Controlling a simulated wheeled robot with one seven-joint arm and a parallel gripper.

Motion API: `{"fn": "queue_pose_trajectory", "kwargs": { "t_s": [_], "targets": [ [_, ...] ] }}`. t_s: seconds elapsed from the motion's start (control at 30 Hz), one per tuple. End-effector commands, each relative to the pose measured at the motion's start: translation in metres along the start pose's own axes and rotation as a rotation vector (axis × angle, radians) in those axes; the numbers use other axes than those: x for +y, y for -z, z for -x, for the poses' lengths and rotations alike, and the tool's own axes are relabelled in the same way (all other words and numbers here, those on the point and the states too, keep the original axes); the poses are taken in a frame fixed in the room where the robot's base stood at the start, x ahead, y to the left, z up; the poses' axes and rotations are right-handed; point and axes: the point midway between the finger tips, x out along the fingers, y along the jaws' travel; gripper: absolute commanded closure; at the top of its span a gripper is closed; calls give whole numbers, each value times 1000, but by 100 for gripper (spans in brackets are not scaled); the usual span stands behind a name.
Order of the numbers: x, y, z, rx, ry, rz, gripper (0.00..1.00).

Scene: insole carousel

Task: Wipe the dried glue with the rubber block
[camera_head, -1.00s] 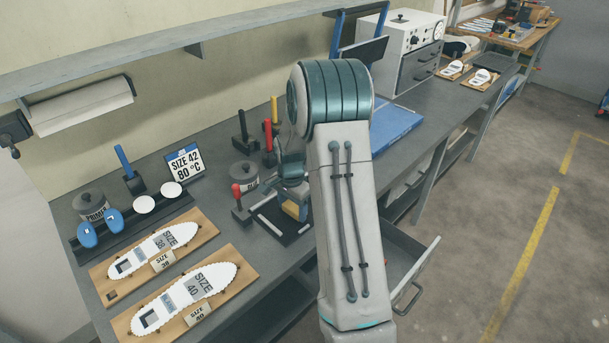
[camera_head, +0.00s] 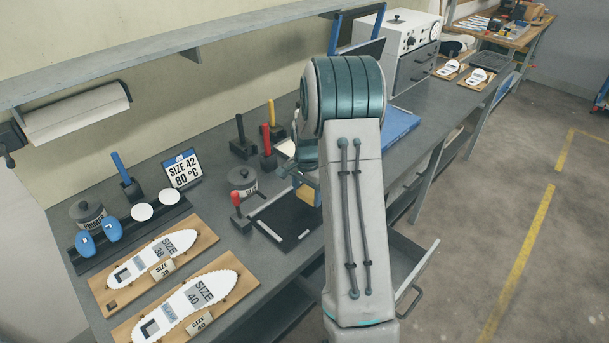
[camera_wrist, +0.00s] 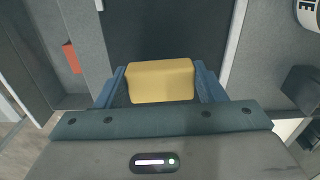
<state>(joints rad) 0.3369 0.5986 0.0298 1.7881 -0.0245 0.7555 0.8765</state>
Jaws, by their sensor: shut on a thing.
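My gripper (camera_wrist: 160,92) is shut on a yellow rubber block (camera_wrist: 160,78), held between its two blue fingers in the wrist view. In the head view the block (camera_head: 306,196) shows partly beside my arm. It is over or near the far right part of a dark mat (camera_head: 287,217) with white strips along its sides. In the wrist view the mat (camera_wrist: 165,30) lies beyond the block. I cannot tell whether the block touches it. I cannot make out the dried glue; my arm and the block hide part of the mat.
A red-handled tool (camera_head: 238,208) and a grey lidded pot (camera_head: 242,180) stand left of the mat. Black and yellow-handled tools (camera_head: 274,122) stand behind. Boards with white insoles (camera_head: 200,295) lie at the front left. An open drawer (camera_head: 405,270) juts out right of my arm.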

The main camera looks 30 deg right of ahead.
Motion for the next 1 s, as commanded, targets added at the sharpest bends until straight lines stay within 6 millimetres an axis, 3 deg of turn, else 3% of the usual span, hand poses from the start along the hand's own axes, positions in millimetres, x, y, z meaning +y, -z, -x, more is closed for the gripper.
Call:
{"fn": "queue_pose_trajectory", "kwargs": {
  "t_s": [0.43, 1.0],
  "targets": [
    [0, 0, 42, 1, 0, -1, 62],
    [0, 0, 45, 0, 0, 0, 62]
  ]
}}
